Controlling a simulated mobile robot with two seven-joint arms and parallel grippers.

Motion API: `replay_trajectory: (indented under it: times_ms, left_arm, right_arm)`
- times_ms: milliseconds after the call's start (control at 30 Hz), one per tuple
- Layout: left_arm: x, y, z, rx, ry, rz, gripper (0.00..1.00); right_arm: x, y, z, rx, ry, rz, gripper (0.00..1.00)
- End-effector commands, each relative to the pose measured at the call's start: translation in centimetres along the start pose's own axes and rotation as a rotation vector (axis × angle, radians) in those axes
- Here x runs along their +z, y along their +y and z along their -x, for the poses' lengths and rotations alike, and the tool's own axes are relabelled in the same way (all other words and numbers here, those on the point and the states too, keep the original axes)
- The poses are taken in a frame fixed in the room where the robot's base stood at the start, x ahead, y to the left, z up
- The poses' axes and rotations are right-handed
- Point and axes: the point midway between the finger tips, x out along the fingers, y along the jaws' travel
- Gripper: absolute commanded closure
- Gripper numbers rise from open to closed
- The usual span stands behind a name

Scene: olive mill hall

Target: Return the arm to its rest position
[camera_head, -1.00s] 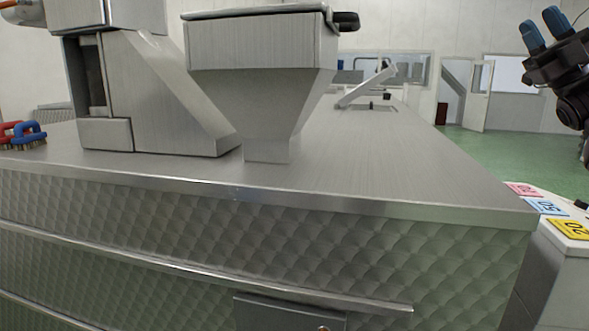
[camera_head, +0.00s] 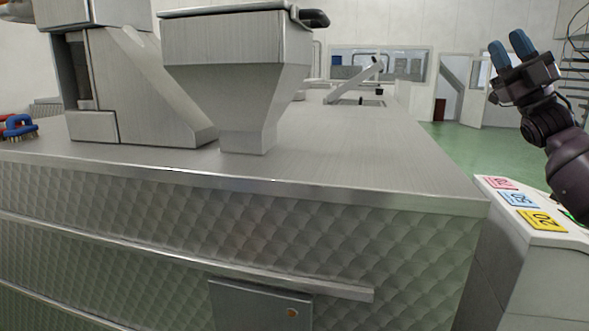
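My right gripper (camera_head: 507,50) is raised at the upper right, with its two blue fingertips pointing up and a gap between them. It looks open and holds nothing. My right arm (camera_head: 570,165) comes in from the right edge, above a white stand. The gripper is well clear of the metal counter and in front of the far wall and doorway.
A steel counter (camera_head: 400,165) with a quilted front fills the middle. A metal hopper (camera_head: 235,85) and a machine (camera_head: 135,100) stand on it. A blue-handled brush (camera_head: 20,127) lies far left. A white stand (camera_head: 555,240) carries coloured number cards. Green floor lies beyond.

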Motion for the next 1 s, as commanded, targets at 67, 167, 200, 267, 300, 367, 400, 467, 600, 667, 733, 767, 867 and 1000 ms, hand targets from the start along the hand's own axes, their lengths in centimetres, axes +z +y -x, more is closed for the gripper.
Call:
replay_trajectory:
  times_ms: [67,167,200,267,300,367,400,467,600,667,733,767,867,1000]
  left_arm:
    - [-0.2,-0.2,-0.2,-0.001,0.005,-0.006,0.48]
    - [-0.4,-0.3,-0.3,-0.001,0.008,-0.009,0.48]
    - [-0.5,-0.2,-0.3,0.001,0.009,-0.008,0.48]
    - [-0.5,0.0,-0.3,0.002,0.009,-0.005,0.48]
    - [-0.5,0.0,-0.3,0.003,0.01,-0.003,0.48]
    - [-0.5,0.1,-0.3,0.002,0.01,-0.002,0.48]
    - [-0.5,0.1,-0.3,0.002,0.01,-0.002,0.48]
    - [-0.5,0.0,-0.3,0.002,0.01,-0.002,0.48]
    - [-0.5,0.0,-0.2,0.001,0.009,-0.001,0.48]
    - [-0.4,0.1,-0.2,0.001,0.008,0.0,0.48]
    - [-0.3,0.1,-0.2,0.001,0.007,0.0,0.48]
    - [-0.3,0.1,-0.2,0.001,0.006,0.0,0.48]
    - [-0.2,0.1,-0.1,0.001,0.005,0.0,0.48]
    - [-0.1,0.0,-0.1,0.0,0.003,0.001,0.48]
  right_arm:
    - [1.1,-0.8,2.2,-0.018,-0.059,0.001,0.66]
    - [2.3,-2.2,4.8,-0.041,-0.128,-0.002,0.66]
    - [2.8,-2.8,5.9,-0.051,-0.158,-0.003,0.66]
    - [3.5,-3.8,7.7,-0.067,-0.207,-0.006,0.66]
    - [3.9,-4.5,9.1,-0.079,-0.243,-0.008,0.66]
    - [4.6,-5.6,11.4,-0.099,-0.3,-0.01,0.66]
    - [5.0,-6.4,13.1,-0.114,-0.343,-0.011,0.66]
    - [5.6,-7.7,15.9,-0.137,-0.41,-0.014,0.66]
    - [6.3,-10.4,22.4,-0.192,-0.563,-0.017,0.66]
    - [6.3,-11.6,25.2,-0.216,-0.627,-0.019,0.66]
    - [6.1,-12.9,28.6,-0.245,-0.701,-0.021,0.66]
    - [6.0,-13.4,30.0,-0.257,-0.734,-0.022,0.66]
    - [5.3,-15.0,34.7,-0.299,-0.839,-0.023,0.66]
    - [3.6,-17.1,41.2,-0.359,-0.985,-0.026,0.66]
